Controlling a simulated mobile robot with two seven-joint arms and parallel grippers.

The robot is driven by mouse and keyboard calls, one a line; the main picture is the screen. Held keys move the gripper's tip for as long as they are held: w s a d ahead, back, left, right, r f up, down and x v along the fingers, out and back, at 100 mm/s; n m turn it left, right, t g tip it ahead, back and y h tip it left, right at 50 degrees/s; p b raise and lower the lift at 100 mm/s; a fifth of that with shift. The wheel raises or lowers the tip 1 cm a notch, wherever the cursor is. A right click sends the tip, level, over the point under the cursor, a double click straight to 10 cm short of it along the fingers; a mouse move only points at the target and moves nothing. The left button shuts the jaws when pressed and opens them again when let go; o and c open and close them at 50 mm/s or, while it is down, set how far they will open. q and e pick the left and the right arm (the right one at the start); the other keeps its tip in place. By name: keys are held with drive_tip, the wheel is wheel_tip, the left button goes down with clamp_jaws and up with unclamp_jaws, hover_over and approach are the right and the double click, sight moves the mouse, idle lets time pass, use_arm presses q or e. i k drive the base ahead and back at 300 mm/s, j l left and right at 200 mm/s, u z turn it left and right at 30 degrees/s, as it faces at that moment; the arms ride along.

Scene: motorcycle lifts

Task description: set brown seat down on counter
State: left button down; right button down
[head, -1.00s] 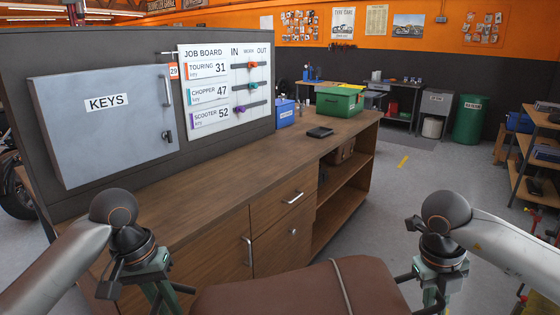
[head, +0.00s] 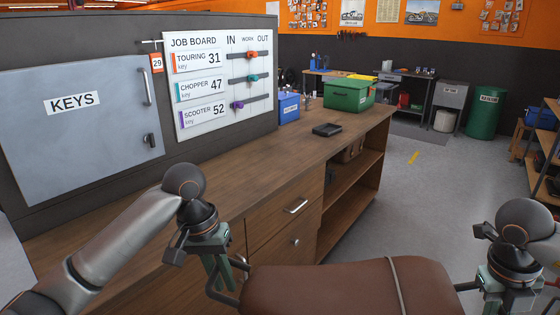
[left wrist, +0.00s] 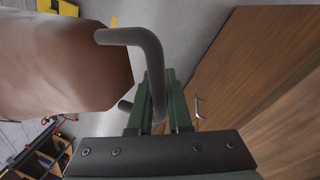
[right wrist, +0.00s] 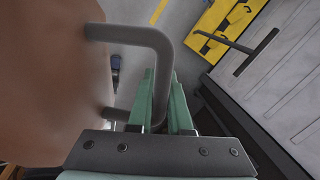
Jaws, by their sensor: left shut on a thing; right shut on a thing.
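The brown seat (head: 340,288) is a padded brown block with a pale strap across it, at the bottom of the head view. It also fills the left side of the left wrist view (left wrist: 55,65) and the right wrist view (right wrist: 45,80). My left gripper (head: 222,285) is shut on the grey bar handle at its left end (left wrist: 150,70). My right gripper (head: 492,292) is shut on the matching handle at its right end (right wrist: 155,65). The seat is held in front of the wooden counter (head: 260,160), apart from its top. Its underside is hidden.
A grey key cabinet (head: 80,130) and a job board (head: 222,80) stand along the counter's back. A blue box (head: 289,108), a green box (head: 347,95) and a black tray (head: 327,129) sit towards its far end. The near and middle counter top is bare.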

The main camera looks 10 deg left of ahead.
sight(261, 163)
drive_tip(key=i+z, duration=0.35)
drive_tip(key=i, duration=0.25)
drive_tip(key=i+z, duration=0.1)
drive_tip(key=i, duration=1.25)
drive_tip(key=i+u, duration=0.3)
drive_tip(key=i, duration=0.25)
drive_tip(key=i+u, duration=0.15)
drive_tip(key=u, duration=0.2)
drive_tip(key=i+u, duration=0.15)
drive_tip(key=u, duration=0.15)
drive_tip(key=i+u, duration=0.2)
drive_tip(key=u, duration=0.25)
drive_tip(key=i+u, duration=0.25)
drive_tip(key=u, duration=0.15)
drive_tip(key=i+u, duration=0.2)
drive_tip(key=u, duration=0.5)
